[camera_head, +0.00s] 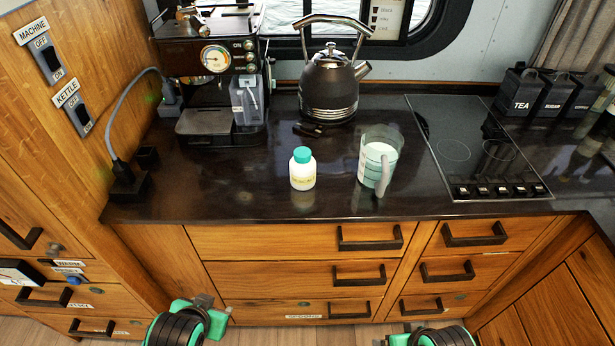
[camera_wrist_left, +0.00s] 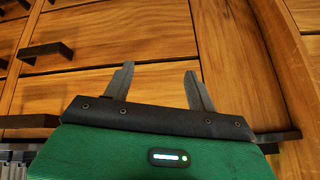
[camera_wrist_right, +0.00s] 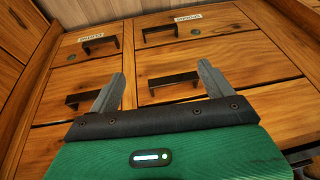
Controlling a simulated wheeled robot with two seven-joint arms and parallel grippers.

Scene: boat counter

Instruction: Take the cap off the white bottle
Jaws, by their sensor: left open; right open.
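The white bottle (camera_head: 303,174) stands upright on the dark counter, left of the measuring jug. Its teal cap (camera_head: 302,155) sits on its top. My left gripper (camera_head: 207,302) is low in front of the drawers, below the counter edge and well apart from the bottle. In the left wrist view its two fingers (camera_wrist_left: 158,85) are spread and empty in front of wooden drawers. My right gripper is low at the bottom of the head view, with its fingers hard to make out there. In the right wrist view its fingers (camera_wrist_right: 160,90) are spread and empty. The bottle is in neither wrist view.
A measuring jug (camera_head: 376,162) with white contents stands right of the bottle. A kettle (camera_head: 330,88) and a coffee machine (camera_head: 212,75) stand behind. A hob (camera_head: 476,150) and dark canisters (camera_head: 520,92) are at right. Counter in front of the bottle is clear; drawer handles (camera_head: 369,237) jut out below.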

